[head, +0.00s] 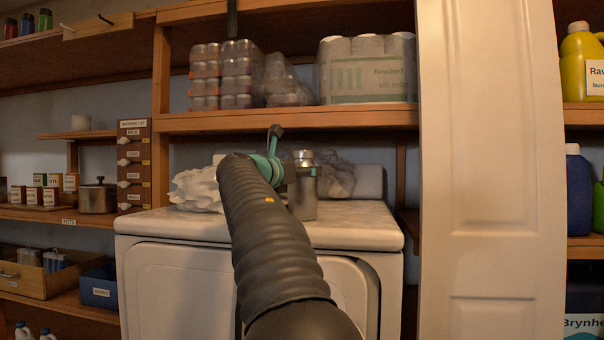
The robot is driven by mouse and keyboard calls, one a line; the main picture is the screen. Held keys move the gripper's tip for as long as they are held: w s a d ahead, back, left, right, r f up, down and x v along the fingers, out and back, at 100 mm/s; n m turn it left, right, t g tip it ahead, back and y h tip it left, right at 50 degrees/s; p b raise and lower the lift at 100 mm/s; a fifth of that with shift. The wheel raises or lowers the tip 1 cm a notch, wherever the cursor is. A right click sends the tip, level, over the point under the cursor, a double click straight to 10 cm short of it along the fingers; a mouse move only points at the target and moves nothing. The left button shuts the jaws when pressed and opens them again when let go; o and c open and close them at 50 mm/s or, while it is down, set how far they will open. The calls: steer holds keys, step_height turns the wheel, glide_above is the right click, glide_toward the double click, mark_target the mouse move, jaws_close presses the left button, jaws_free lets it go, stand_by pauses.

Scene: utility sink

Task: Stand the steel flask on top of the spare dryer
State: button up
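The steel flask (302,203) is upright, a grey cylinder with a shiny cap, over the top of the white dryer (350,229). Its base appears at the level of the dryer top, but I cannot tell for sure whether it touches. My gripper (300,171) is at the flask's upper part, with a teal and dark piece across it near the neck. My arm hides much of the gripper, so whether the fingers press on the flask is unclear.
A crumpled white bundle (197,190) lies on the dryer's left part, and a clear plastic bag (338,174) is behind the flask. A wooden shelf (350,118) with wrapped packs hangs above. A white door panel (490,180) stands at right. The dryer top's front right is clear.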

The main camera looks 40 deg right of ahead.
steer(key=o, duration=1.6)
steer(key=shift+f, duration=0.1)
steer(key=shift+c, duration=0.2)
steer(key=shift+a, duration=0.1)
steer(key=b+v, duration=0.1)
steer(key=v, duration=1.1)
steer(key=s+a+f+m+y, duration=0.5)
steer(key=s+a+f+m, duration=0.2)
steer(key=f, duration=0.7)
steer(key=s+a+f+m+y, duration=0.6)
steer(key=s+a+f, duration=0.3)
steer(key=f, duration=0.6)
steer(key=s+a+f+m+y, duration=0.6)
steer(key=s+f, duration=0.5)
steer(key=f, duration=0.4)
steer(key=a+m, duration=0.2)
steer(key=shift+a+m, duration=0.2)
steer(key=shift+m, duration=0.1)
